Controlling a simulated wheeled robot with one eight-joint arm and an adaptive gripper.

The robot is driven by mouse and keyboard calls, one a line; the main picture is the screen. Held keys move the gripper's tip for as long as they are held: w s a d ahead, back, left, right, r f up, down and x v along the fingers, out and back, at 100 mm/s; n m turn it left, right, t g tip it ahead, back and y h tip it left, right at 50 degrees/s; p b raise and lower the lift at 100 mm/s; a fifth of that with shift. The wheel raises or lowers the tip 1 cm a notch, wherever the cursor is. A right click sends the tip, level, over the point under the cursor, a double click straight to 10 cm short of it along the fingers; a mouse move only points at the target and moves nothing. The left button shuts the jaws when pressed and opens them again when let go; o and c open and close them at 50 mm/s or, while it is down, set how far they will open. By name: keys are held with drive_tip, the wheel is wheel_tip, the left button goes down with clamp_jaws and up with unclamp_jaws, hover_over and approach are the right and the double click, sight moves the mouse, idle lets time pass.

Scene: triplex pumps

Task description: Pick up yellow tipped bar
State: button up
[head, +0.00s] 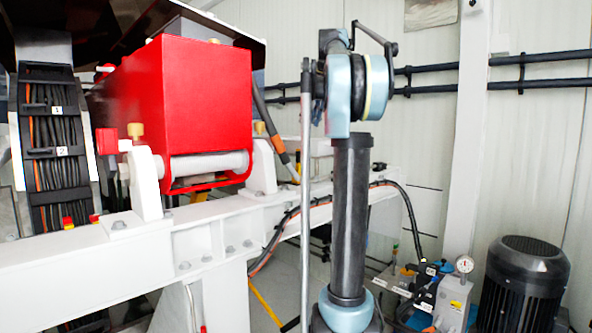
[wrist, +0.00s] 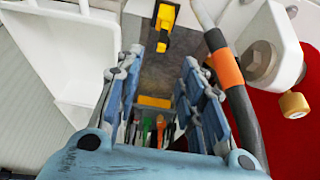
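My gripper (wrist: 163,62) shows in the wrist view with its two blue-grey fingers spread apart and nothing clasped between them. A yellow piece with a black end (wrist: 165,17) lies beyond the fingertips at the top of the wrist view; I cannot tell whether it is the tip of a bar. A short yellow-orange block (wrist: 154,101) shows between the fingers, deeper in the picture. I cannot make out my gripper in the head view.
A black hose or bar with an orange band (wrist: 226,69) runs close by the right finger. A white bracket with a brass knob (wrist: 294,105) is at right. Several coloured handles (wrist: 146,130) show below. The head view shows a red housing (head: 205,95) on a white frame (head: 90,255) and a black motor (head: 525,275).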

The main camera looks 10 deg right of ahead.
sight(299, 153)
drive_tip(key=x, duration=1.1)
drive_tip(key=shift+w+a+f, duration=0.15)
drive_tip(key=shift+f, duration=0.2)
drive_tip(key=shift+s+x, duration=0.15)
drive_tip(key=shift+x, duration=1.2)
drive_tip(key=shift+s+x, duration=0.1)
drive_tip(key=shift+x, duration=1.25)
drive_tip(key=shift+a, duration=0.1)
clamp_jaws()
